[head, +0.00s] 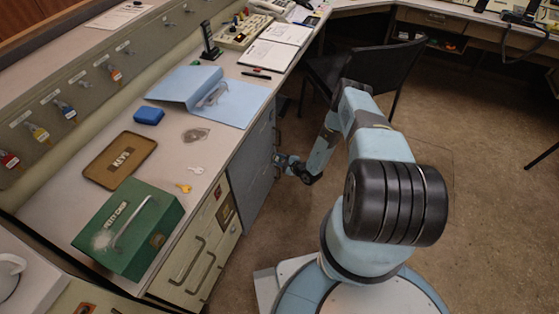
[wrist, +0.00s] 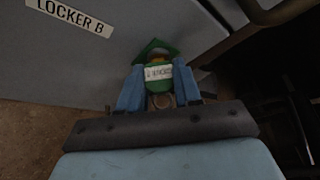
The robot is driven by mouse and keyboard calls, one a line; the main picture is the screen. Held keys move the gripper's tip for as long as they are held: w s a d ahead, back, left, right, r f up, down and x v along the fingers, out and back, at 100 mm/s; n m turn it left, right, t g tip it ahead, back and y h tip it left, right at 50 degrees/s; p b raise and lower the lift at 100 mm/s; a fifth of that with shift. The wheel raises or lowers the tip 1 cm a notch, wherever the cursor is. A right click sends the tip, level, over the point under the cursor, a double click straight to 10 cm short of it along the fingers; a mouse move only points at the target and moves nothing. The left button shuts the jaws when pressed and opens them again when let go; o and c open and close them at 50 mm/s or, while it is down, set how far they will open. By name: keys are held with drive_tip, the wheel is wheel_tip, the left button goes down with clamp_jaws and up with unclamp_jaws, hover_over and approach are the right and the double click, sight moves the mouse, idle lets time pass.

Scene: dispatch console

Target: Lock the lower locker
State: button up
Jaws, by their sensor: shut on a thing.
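My gripper (wrist: 158,80) is shut on a green-tagged key (wrist: 157,71) with a white label, held between the two blue fingers in the wrist view. The key's shaft is hidden, so I cannot tell how far it sits in a lock. The tag is close against the grey locker front (wrist: 105,60), below and right of the "LOCKER B" plate (wrist: 69,15). In the head view, the grey-blue lockers (head: 255,160) stand under the desk, and my gripper (head: 281,161) is low at their front; its grasp is too small to see there.
The desk holds a green cash box (head: 150,215), a brown key tray (head: 122,160), a blue folder (head: 190,85) and two loose keys (head: 184,188). Tagged keys (head: 40,132) hang on the left panel. A black chair (head: 370,70) stands behind my arm.

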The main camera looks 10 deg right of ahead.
drive_tip(key=shift+a, duration=0.1)
drive_tip(key=shift+n+t, duration=0.7)
drive_tip(key=shift+n, duration=0.5)
drive_tip(key=shift+n+t, duration=0.7)
drive_tip(key=shift+n, duration=0.6)
